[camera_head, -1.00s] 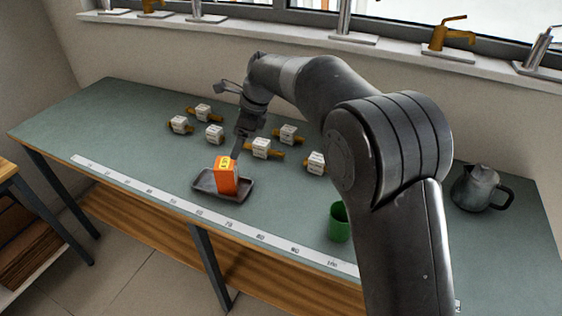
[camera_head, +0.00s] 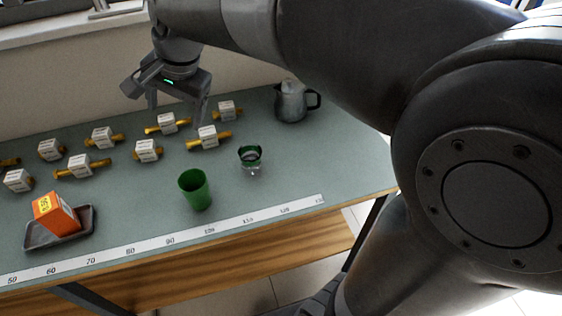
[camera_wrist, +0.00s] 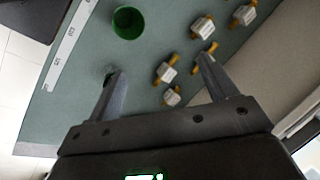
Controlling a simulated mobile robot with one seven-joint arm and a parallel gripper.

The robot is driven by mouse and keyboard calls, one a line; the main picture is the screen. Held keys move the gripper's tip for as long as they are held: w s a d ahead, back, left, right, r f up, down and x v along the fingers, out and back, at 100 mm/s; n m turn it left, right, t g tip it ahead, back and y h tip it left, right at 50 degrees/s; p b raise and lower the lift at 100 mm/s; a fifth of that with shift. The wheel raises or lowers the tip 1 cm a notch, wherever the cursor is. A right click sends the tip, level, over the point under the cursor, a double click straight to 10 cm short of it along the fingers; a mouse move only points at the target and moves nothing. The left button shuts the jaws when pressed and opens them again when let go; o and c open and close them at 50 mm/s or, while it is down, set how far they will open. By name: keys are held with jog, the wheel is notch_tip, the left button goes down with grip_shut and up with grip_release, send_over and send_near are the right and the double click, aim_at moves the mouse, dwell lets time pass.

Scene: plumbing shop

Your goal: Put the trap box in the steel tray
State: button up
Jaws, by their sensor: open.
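The trap box (camera_head: 57,214) is orange with a yellow label. It stands inside the steel tray (camera_head: 42,241), a shallow dark grey tray at the left front of the bench in the head view. My gripper (camera_head: 174,106) is open and empty, raised over the back of the bench, well to the right of the tray and clear of the box. Its two spread fingers also show in the wrist view (camera_wrist: 162,66), with nothing between them but bench and fittings below. I do not make out the box or tray in the wrist view.
Several brass fittings with white tags, one of them (camera_head: 208,137) below my gripper, lie along the bench. A green cup (camera_head: 195,190), a small green-rimmed clear vessel (camera_head: 251,158) and a metal jug (camera_head: 291,103) stand to the right. A white ruler strip (camera_head: 150,243) runs along the front edge.

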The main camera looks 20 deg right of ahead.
jog(key=s+d+f+n+t+h, duration=0.1)
jog(key=s+d+f+n, duration=0.1)
jog(key=s+d, duration=0.6)
jog(key=s+d+f+n+t+h, duration=0.2)
jog(key=s+d+f+n, duration=0.1)
jog(key=s+d, duration=0.5)
jog(key=d+n, duration=0.1)
jog(key=d, duration=0.2)
jog(key=shift+s+n, duration=0.3)
jog(key=shift+s, duration=0.05)
jog(key=shift+d+f, duration=0.1)
